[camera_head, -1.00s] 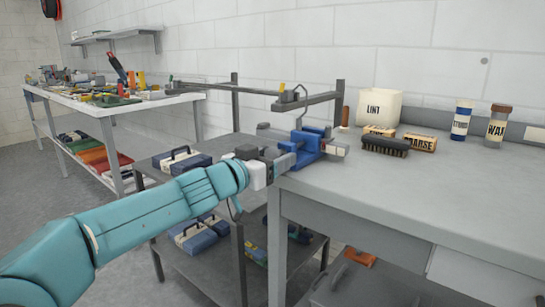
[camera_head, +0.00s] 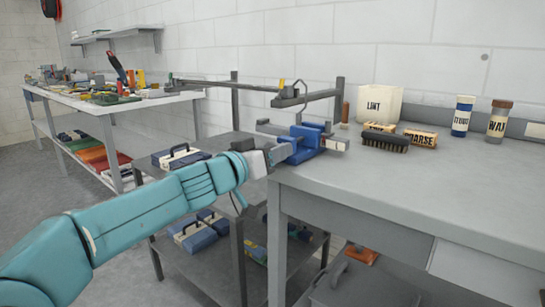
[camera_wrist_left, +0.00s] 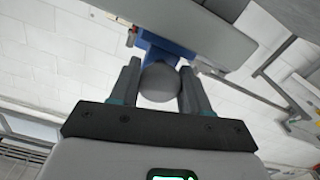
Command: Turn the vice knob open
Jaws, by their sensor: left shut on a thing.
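The blue vice (camera_head: 308,145) is mounted at the left end of the grey workbench. It also shows in the left wrist view (camera_wrist_left: 165,48), upside down. Its round grey knob (camera_wrist_left: 160,82) sits between the two fingers of my left gripper (camera_wrist_left: 158,78). My left gripper (camera_head: 272,157) is shut on the knob at the vice's left side, and the arm comes in from the left. In the head view the knob is hidden by the gripper. My right gripper is not in either view.
A lower metal shelf (camera_head: 215,265) with blue cases is left of the bench. A cluttered white table (camera_head: 110,102) stands behind.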

